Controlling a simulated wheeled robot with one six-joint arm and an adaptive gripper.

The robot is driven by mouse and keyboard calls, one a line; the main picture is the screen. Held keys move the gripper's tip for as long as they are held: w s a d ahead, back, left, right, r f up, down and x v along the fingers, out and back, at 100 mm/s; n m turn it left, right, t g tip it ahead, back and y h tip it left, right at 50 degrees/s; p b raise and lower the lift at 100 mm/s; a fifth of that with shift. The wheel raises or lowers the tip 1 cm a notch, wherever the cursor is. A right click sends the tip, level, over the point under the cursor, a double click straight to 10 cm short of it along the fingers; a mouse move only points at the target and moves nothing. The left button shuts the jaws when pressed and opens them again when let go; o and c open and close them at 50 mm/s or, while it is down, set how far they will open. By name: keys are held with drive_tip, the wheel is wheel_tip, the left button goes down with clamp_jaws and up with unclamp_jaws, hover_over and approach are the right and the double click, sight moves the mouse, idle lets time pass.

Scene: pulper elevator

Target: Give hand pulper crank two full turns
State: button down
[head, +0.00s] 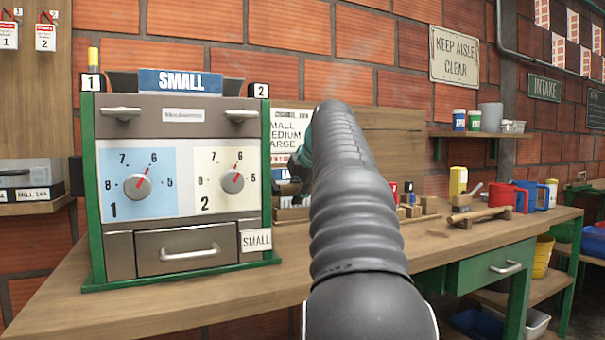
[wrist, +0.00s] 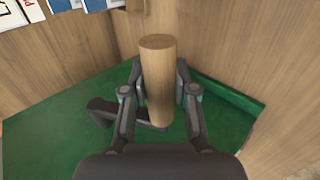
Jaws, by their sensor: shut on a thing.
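The crank's upright wooden handle (wrist: 158,65) stands in the middle of the wrist view. My gripper (wrist: 159,88) is shut around it, one finger on each side. A dark crank arm (wrist: 120,113) shows at the foot of the handle, over a green base (wrist: 60,130). In the head view my own arm covers the middle of the picture and hides the handle and most of my gripper.
A green-framed machine labelled SMALL (head: 180,82), with two dials and a drawer, stands on the wooden bench (head: 210,295) to the left. Wooden blocks (head: 415,210), red and blue mugs (head: 503,196) and a rolling-pin-like tool (head: 480,215) lie to the right.

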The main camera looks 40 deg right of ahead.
drive_tip(key=x, duration=0.2)
drive_tip(key=shift+w+f, duration=0.15)
drive_tip(key=shift+f, duration=0.05)
drive_tip(key=shift+w+d, duration=0.1)
drive_tip(key=x, duration=0.3)
drive_tip(key=shift+w+r, duration=0.25)
drive_tip(key=shift+r, duration=0.1)
